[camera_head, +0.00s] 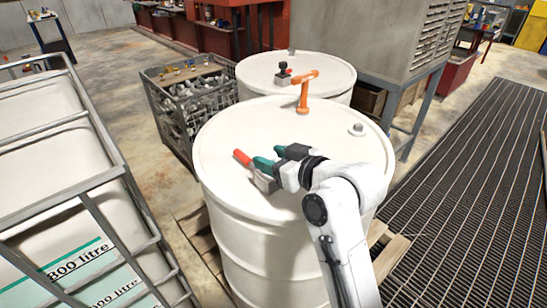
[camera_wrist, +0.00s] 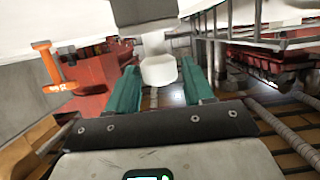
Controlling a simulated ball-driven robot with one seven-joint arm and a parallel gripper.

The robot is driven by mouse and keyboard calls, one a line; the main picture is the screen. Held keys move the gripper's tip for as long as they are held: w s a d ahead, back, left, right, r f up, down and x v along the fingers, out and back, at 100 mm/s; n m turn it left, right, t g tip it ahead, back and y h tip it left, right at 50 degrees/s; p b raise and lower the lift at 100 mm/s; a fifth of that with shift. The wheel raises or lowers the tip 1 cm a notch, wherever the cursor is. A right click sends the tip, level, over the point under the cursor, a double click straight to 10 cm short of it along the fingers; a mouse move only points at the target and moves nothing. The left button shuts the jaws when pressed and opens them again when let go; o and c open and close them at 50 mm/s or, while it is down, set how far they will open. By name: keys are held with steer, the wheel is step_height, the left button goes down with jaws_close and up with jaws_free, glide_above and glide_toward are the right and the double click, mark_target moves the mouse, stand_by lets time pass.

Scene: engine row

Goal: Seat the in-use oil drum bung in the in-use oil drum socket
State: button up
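The front white drum (camera_head: 225,135), with an orange tap-like fitting (camera_head: 304,92), is probably the in-use oil drum. A small silver fitting (camera_head: 357,128) stands near its right rim; I cannot tell whether it is the bung or the socket. My gripper (camera_head: 272,158) is over the drum's front left, by a grey block (camera_head: 265,183) and a red handle-like piece (camera_head: 242,157). In the wrist view, the green fingers of my gripper (camera_wrist: 159,82) stand apart. A pale piece (camera_wrist: 158,70) shows between them, below a dark block (camera_wrist: 143,11); a firm grip is not clear.
A second white drum (camera_head: 330,70) stands behind, with a dark-knobbed fitting (camera_head: 283,75). A wire basket of parts (camera_head: 190,95) is behind left. A caged white tank (camera_head: 50,170) stands left. A grey cabinet (camera_head: 400,40) is behind right. Open floor grating (camera_head: 470,170) lies right.

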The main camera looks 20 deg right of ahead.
steer(key=shift+o, duration=1)
steer(key=b+v, duration=0.1)
steer(key=v, duration=0.9)
steer(key=shift+s+b, duration=0.3)
steer(key=shift+s, duration=0.05)
steer(key=shift+d, duration=0.1)
